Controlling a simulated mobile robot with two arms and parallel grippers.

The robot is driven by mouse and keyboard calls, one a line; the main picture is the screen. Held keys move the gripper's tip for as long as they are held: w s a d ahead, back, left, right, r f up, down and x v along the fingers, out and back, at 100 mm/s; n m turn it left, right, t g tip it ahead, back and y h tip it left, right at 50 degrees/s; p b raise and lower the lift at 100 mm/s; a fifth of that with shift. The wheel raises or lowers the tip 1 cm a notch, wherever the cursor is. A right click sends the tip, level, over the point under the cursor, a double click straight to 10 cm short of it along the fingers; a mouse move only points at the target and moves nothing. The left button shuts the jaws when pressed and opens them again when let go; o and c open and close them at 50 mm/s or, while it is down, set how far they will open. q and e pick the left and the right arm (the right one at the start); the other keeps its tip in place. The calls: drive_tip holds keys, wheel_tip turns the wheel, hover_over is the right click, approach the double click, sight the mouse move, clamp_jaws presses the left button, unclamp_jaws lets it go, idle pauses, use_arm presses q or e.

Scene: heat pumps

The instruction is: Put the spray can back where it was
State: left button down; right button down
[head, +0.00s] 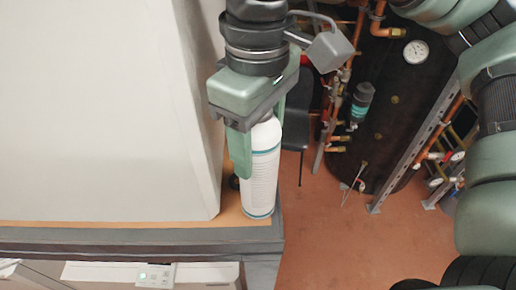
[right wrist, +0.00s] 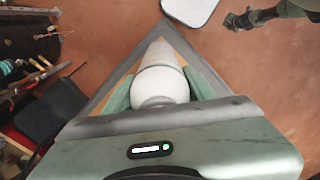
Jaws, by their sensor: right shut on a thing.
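The spray can (head: 262,165) is a white cylinder with thin teal bands. It is upright at the corner of a wooden ledge (head: 236,213), its base at the surface; I cannot tell whether it bears its weight there. My right gripper (head: 257,150) is shut on its upper part from above, a green finger on each side. In the right wrist view the can (right wrist: 160,82) sits between the fingers, and its lower end points to the ledge corner. A small green and black shape in that view looks like my left gripper (right wrist: 238,20); its jaws are unclear.
A large pale panel (head: 110,110) rises close to the left of the can. The ledge's dark edge (head: 140,237) runs along the front. Right of it are red-brown floor (head: 325,225), a black tank (head: 395,105) with a gauge, and copper pipes.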

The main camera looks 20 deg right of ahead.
wheel_tip(320, 180, down, 2)
drive_tip(key=shift+w+f, duration=0.1)
use_arm(q)
drive_tip(key=shift+s+r, duration=0.2)
drive_tip(key=shift+s, duration=0.65)
use_arm(e)
drive_tip(key=shift+f, duration=0.2)
drive_tip(key=c, duration=0.5)
unclamp_jaws()
drive_tip(key=shift+f, duration=0.1)
use_arm(q)
drive_tip(key=shift+w, duration=0.1)
